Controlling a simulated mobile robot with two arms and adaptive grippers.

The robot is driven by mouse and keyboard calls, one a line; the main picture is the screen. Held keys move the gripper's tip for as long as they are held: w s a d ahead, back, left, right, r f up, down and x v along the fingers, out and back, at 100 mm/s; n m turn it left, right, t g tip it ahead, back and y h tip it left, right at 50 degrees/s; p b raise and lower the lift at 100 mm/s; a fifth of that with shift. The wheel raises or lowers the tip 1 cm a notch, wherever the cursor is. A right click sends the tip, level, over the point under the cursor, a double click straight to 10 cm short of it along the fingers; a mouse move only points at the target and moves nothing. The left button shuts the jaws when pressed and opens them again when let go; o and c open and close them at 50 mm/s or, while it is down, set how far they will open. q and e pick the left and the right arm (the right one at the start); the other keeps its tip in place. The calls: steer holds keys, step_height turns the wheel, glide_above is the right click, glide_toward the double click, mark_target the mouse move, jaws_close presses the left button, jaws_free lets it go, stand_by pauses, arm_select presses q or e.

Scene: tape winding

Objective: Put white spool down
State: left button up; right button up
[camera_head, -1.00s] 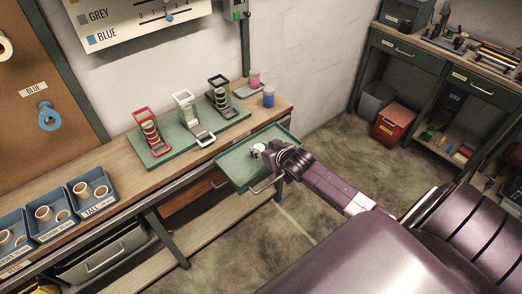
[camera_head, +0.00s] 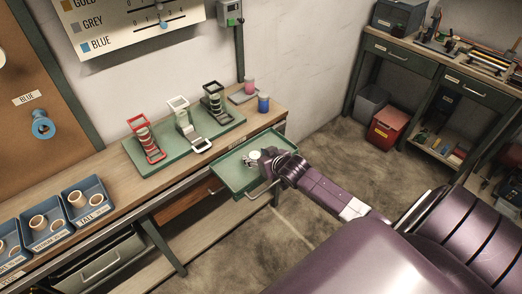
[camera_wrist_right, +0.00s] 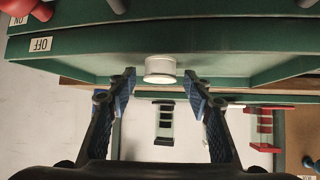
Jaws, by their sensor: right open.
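The white spool (camera_head: 252,156) is at the green tray (camera_head: 232,180) in the head view, beside the tip of my right gripper (camera_head: 263,158). In the right wrist view the white spool (camera_wrist_right: 160,68) appears against a green surface, between and just beyond the fingertips of my right gripper (camera_wrist_right: 160,86). The fingers are apart, with visible gaps on both sides of the spool. The spool's underside contact is hard to make out. My left gripper is not in view.
A green board (camera_head: 164,160) on the bench carries red (camera_head: 146,141), white (camera_head: 187,125) and black (camera_head: 213,102) winding stands. A pink spool (camera_head: 249,85) and a blue spool (camera_head: 263,104) stand to their right. Blue bins (camera_head: 88,198) stand at the left.

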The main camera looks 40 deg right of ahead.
steer(key=v, duration=1.2)
stand_by(1.1)
